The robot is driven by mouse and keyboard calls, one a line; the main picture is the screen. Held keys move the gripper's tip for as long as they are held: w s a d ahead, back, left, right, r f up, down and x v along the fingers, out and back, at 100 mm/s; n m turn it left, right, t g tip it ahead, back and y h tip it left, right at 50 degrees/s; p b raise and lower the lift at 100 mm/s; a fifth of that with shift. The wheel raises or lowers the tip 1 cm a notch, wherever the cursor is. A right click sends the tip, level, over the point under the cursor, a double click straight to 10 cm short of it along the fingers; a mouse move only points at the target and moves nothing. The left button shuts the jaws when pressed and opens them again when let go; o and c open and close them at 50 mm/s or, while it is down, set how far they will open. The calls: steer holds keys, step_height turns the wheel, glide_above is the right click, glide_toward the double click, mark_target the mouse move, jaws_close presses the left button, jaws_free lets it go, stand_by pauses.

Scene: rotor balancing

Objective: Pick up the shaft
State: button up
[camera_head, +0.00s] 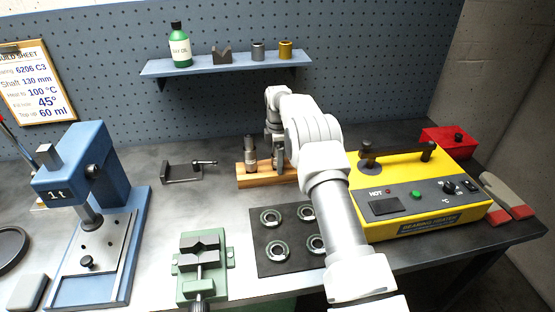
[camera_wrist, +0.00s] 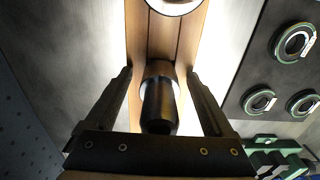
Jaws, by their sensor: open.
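A dark, upright shaft (camera_head: 250,152) stands on a grooved wooden rack (camera_head: 245,182) on the bench. In the wrist view, a dark cylinder (camera_wrist: 160,103), with a pale collar at its far end, shows between the two fingers of my gripper (camera_wrist: 160,82). The fingers are open, one on each side, with a visible gap to it. The wooden rack (camera_wrist: 137,35) runs up that view beyond it. In the head view my gripper (camera_head: 279,158) is low over the rack, right of the upright shaft. My arm hides the rack's right part. I see nothing gripped.
A pale round part (camera_wrist: 175,3) sits farther along the rack. A dark mat (camera_head: 262,264) with several bearings (camera_head: 270,217) lies in front. The yellow heater (camera_head: 455,165) stands right, the green vise (camera_head: 190,262) front left, the blue press (camera_head: 75,170) left. A shelf (camera_head: 215,65) hangs behind.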

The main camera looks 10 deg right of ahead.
jaws_close()
steer(key=shift+r, duration=0.1)
steer(key=shift+r, duration=0.1)
stand_by(0.4)
